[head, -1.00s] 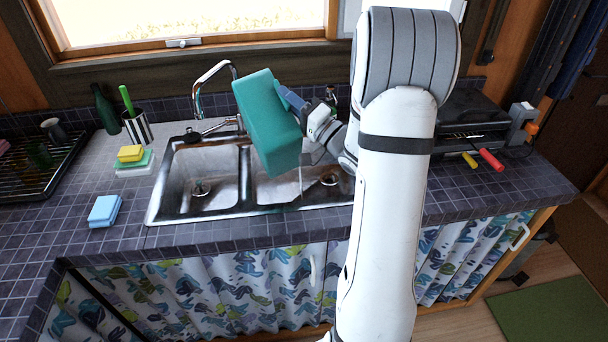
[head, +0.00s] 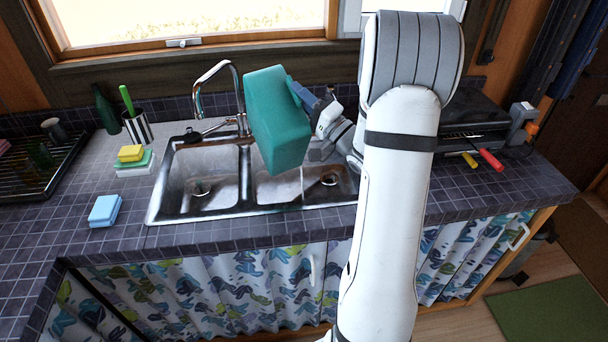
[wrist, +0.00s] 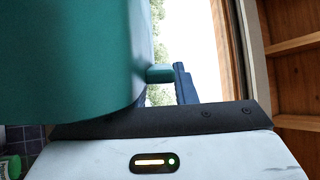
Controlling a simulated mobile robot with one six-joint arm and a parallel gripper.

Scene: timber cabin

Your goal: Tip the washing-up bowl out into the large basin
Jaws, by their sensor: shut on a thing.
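The teal washing-up bowl (head: 276,120) is held in the air above the sink, tilted steeply on its side with its outside toward the head view. Its inside is hidden. My gripper (head: 298,92) is shut on the bowl's rim at its right side; in the wrist view the bowl (wrist: 70,60) fills the left, with a blue finger (wrist: 185,84) by its rim. A thin pale stream (head: 301,182) falls from the bowl's lower edge into the right-hand basin (head: 275,193), which has a drain (head: 329,179). The left-hand basin (head: 205,175) looks empty.
The tap (head: 217,88) stands just left of the bowl. A dark grill (head: 468,125) is at right. The window is behind.

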